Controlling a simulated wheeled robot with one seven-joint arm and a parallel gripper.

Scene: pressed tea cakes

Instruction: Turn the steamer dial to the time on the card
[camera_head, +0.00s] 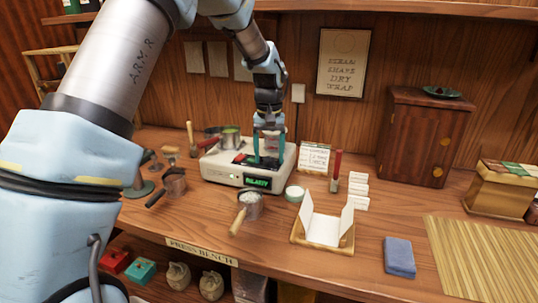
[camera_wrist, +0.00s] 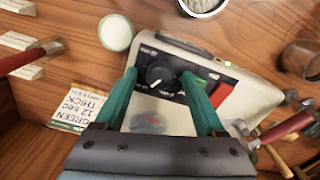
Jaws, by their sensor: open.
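The steamer (camera_head: 223,171) is a white box on the bench with a green lit display (camera_head: 264,182) on its front. Its round black dial (camera_wrist: 159,79) with a pale pointer line shows in the wrist view, on a dark panel beside red and green parts. My gripper (camera_head: 269,158) is over the steamer, fingers down; it also shows in the wrist view (camera_wrist: 159,71). Its teal fingers are open, one on each side of the dial in the picture. I cannot tell whether they touch it. The card (camera_wrist: 80,107) reads "GREEN 12 sec THICK"; the dial is hidden in the head view.
A red-handled tool (camera_head: 336,167) stands to the right. A white folded holder (camera_head: 322,228) and a blue block (camera_head: 399,257) lie further right.

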